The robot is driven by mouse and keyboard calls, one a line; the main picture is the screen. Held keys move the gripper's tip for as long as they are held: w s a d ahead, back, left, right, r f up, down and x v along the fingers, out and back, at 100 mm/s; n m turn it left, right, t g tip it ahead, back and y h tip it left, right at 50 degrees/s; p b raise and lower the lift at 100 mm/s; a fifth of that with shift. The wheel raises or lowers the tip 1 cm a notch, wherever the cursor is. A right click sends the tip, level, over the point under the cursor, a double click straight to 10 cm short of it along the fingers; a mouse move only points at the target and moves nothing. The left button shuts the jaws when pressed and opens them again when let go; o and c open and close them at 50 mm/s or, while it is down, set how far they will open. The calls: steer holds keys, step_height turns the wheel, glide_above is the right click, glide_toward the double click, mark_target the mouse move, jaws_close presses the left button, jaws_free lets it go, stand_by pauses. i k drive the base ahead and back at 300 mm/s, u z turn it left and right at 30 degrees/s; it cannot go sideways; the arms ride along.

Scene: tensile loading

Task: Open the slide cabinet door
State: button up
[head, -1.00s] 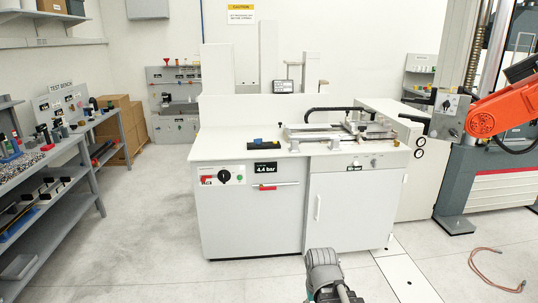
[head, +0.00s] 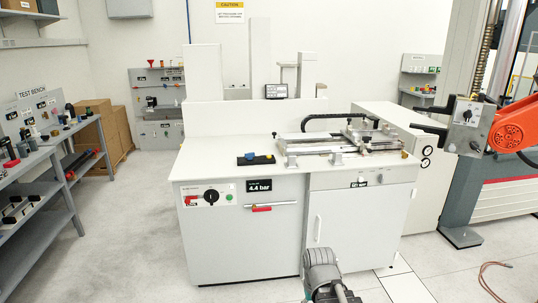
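The white slide cabinet (head: 243,253) stands in the middle of the head view. Its door (head: 357,228) is the right-hand front panel and looks shut. A white vertical handle (head: 318,228) sits near the door's left edge. Part of my arm shows at the bottom centre, in front of the door's lower left corner and below the handle. My gripper's fingers cannot be made out, so its opening and any contact are hidden.
A slide mechanism (head: 345,142) and a blue-black tool (head: 256,159) are on the cabinet top. Shelving (head: 50,215) stands at left, the testing machine (head: 462,200) at right. A reddish cable (head: 488,283) lies on the floor at right. Floor left of the cabinet is clear.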

mark_target(363, 226)
steer(key=i, duration=1.2)
steer(key=z, duration=0.45)
